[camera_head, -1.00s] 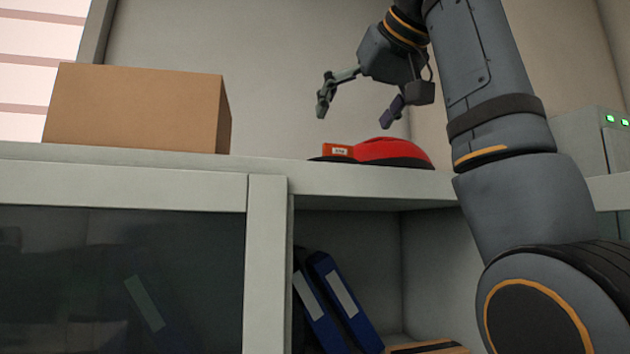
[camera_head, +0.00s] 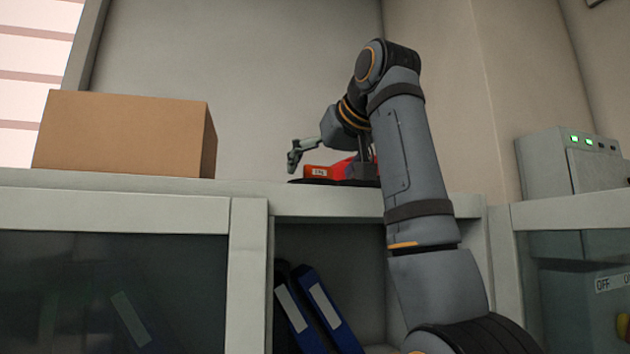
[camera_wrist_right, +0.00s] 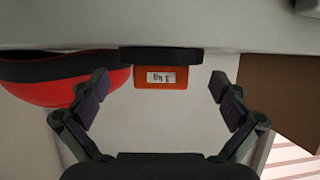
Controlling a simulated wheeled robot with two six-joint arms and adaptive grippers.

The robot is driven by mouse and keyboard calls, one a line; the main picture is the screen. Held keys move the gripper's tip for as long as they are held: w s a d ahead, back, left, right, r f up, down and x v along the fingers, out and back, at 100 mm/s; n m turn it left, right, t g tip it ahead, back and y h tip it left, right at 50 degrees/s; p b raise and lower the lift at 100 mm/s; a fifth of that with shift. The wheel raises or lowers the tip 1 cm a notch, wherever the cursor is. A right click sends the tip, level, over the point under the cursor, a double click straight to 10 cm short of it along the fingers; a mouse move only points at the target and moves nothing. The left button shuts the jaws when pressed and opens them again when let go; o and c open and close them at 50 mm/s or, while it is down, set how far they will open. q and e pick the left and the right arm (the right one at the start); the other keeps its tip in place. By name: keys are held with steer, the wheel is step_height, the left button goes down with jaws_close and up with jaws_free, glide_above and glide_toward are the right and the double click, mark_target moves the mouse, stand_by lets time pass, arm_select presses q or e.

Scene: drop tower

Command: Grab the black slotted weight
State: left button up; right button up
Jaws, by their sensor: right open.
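A flat black piece, which looks like the black slotted weight (camera_wrist_right: 160,56), lies on the cabinet top in the right wrist view, which is upside down. An orange block with a white label (camera_wrist_right: 160,77) rests on it. In the head view the orange block (camera_head: 318,172) shows above the dark edge of the black piece (camera_head: 298,181). My right gripper (camera_wrist_right: 159,88) is open and empty, its fingers on either side of the orange block and apart from it. In the head view my right arm partly hides this gripper. My left gripper is not in view.
A red cap-like object with a black rim (camera_wrist_right: 35,80) lies beside the weights, close to one right finger. A cardboard box (camera_head: 120,135) stands on the cabinet top (camera_head: 120,184) to the left. Blue binders (camera_head: 318,310) lean below. A grey unit with green lights (camera_head: 545,168) stands right.

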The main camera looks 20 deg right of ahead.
steer(key=shift+w+f, duration=0.1)
steer(key=shift+w, duration=0.15)
steer(key=shift+a, duration=0.15)
steer(key=c, duration=0.4)
steer(key=shift+s, duration=0.15)
steer(key=c, duration=0.5)
steer(key=shift+s, duration=0.1)
steer(key=shift+c, duration=1.1)
steer(key=c, duration=1)
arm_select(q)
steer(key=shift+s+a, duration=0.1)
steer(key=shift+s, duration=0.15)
